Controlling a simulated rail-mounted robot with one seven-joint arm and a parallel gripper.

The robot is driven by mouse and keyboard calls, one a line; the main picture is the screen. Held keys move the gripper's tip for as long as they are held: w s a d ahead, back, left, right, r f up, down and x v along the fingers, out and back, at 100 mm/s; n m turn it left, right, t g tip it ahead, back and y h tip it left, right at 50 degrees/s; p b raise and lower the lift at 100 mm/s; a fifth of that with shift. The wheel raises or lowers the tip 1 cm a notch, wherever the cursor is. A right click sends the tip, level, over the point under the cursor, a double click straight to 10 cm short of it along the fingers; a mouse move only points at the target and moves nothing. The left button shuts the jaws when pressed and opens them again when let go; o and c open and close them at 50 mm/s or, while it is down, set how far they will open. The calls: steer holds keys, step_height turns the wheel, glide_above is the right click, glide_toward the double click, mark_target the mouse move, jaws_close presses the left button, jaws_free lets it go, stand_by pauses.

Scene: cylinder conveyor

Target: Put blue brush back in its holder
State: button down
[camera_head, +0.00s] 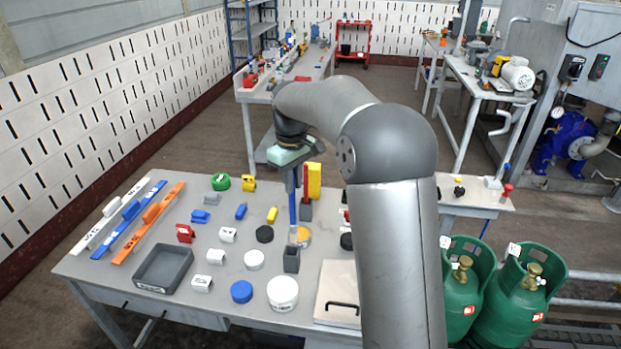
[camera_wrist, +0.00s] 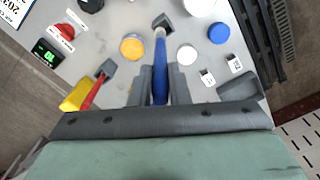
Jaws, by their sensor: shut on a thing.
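My gripper (camera_head: 291,182) points down over the middle of the table and is shut on the blue brush. The blue brush (camera_head: 292,208) hangs roughly upright below it; in the wrist view its blue handle (camera_wrist: 160,72) runs between the two fingers. A small dark grey square holder (camera_head: 291,261) stands on the table just below the brush's lower end. In the wrist view the holder (camera_wrist: 162,21) shows just beyond that end. I cannot tell whether the end is inside the holder. The brush's top is hidden by my gripper.
Coloured discs, small blocks, a dark tray (camera_head: 164,270) and a flat box with a handle (camera_head: 338,290) lie around. Green gas cylinders (camera_head: 528,295) stand right.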

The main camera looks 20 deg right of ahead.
mark_target(292, 226)
steer(key=shift+w+a+f+b, duration=0.15)
steer(key=shift+a+f+b, duration=0.45)
steer(key=shift+f, duration=0.2)
steer(key=shift+d+f+b, duration=0.2)
steer(key=shift+f+b, duration=2.75)
steer(key=shift+f, duration=1.8)
steer(key=shift+f+b, duration=0.3)
steer(key=shift+f, duration=0.3)
steer(key=c, duration=1.3)
jaws_free()
